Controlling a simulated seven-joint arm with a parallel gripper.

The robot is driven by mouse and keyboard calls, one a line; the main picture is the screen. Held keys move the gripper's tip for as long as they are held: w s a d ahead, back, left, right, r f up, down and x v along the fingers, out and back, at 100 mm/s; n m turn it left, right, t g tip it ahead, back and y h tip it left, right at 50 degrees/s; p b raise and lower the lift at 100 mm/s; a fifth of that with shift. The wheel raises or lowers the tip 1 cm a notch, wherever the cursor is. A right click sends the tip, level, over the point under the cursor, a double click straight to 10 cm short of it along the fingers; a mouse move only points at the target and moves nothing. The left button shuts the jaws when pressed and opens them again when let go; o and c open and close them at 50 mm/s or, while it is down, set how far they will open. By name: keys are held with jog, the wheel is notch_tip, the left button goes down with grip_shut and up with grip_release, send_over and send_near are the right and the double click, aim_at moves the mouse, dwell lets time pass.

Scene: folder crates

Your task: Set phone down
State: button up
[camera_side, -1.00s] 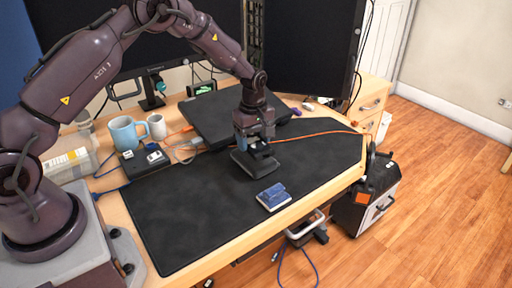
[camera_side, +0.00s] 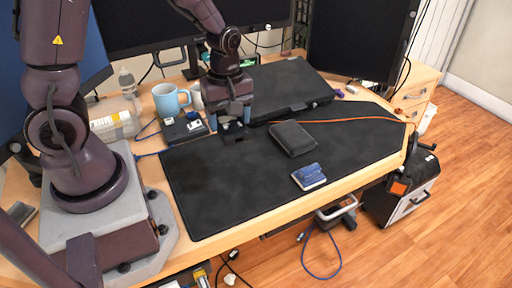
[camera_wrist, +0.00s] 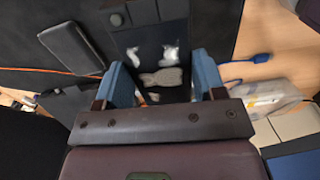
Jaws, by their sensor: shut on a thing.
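My gripper (camera_side: 234,122) is low over the back left of the black desk mat (camera_side: 230,185). Its blue fingers (camera_wrist: 163,88) are shut on a dark, flat phone (camera_wrist: 150,40). In the wrist view the phone reaches up past the fingers, with pale patches on its face and several small squares at its far end. In the side view it shows as a small dark shape (camera_side: 235,133) under the fingers. I cannot tell whether it touches the mat.
A black case (camera_side: 293,138) lies right of the gripper, with a blue-and-white packet (camera_side: 309,176) near the front edge. The mat's front left is clear.

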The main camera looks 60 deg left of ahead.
jog(key=s+f, duration=0.2)
jog(key=s, duration=0.4)
send_over(253, 159)
jog(key=shift+n, duration=0.3)
notch_tip(253, 159, down, 10)
jog(key=shift+r, duration=0.1)
jog(key=shift+w+a+f, duration=0.1)
jog(key=shift+f, duration=1.6)
jog(key=shift+f, duration=0.2)
jog(key=o, duration=1)
jog(key=shift+r, duration=0.1)
